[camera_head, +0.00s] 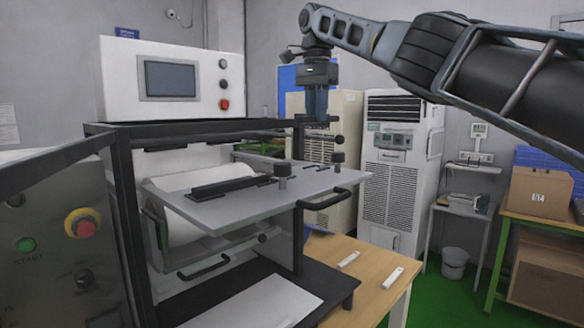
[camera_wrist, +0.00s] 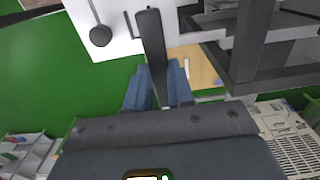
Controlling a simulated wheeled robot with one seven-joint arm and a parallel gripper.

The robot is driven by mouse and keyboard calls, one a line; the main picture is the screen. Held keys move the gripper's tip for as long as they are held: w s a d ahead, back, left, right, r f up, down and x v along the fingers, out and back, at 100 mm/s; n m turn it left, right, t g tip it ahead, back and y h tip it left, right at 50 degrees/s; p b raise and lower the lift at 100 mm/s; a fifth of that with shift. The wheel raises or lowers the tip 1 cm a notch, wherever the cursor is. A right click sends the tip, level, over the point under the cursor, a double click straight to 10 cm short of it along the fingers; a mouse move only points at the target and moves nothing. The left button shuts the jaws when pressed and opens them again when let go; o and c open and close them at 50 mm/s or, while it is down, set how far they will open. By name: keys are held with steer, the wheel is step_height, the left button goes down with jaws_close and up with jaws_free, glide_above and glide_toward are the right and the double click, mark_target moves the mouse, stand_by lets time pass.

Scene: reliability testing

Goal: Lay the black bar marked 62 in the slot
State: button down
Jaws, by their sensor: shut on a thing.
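My gripper (camera_head: 317,112) points down above the right side of the test machine. It is shut on a black bar (camera_head: 318,119), seen nearly end-on there. In the wrist view the black bar (camera_wrist: 153,45) stands out lengthwise from between the blue fingers (camera_wrist: 158,90). No marking 62 is readable. Below and left of my gripper is a grey plate (camera_head: 258,205) with a long dark strip (camera_head: 230,187) on it; I cannot tell if this strip is the slot or another bar. The held bar is apart from the plate.
The plate carries dark knobs (camera_head: 283,171) and a front handle (camera_head: 325,200). The machine's black frame (camera_head: 210,127) stands close to my gripper. Two white pieces (camera_head: 349,259) (camera_head: 394,277) lie on the wooden table (camera_head: 375,295). A white cabinet (camera_head: 390,190) stands behind.

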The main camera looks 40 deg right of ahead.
steer(key=b, duration=0.2)
glide_above(296, 174)
step_height(296, 174, down, 6)
steer(key=shift+d+f, duration=0.1)
steer(key=shift+f, duration=2.15)
steer(key=c, duration=1)
jaws_free()
steer(key=shift+f, duration=0.1)
step_height(296, 174, up, 12)
steer(key=shift+r+p, duration=0.15)
steer(key=shift+p, duration=0.15)
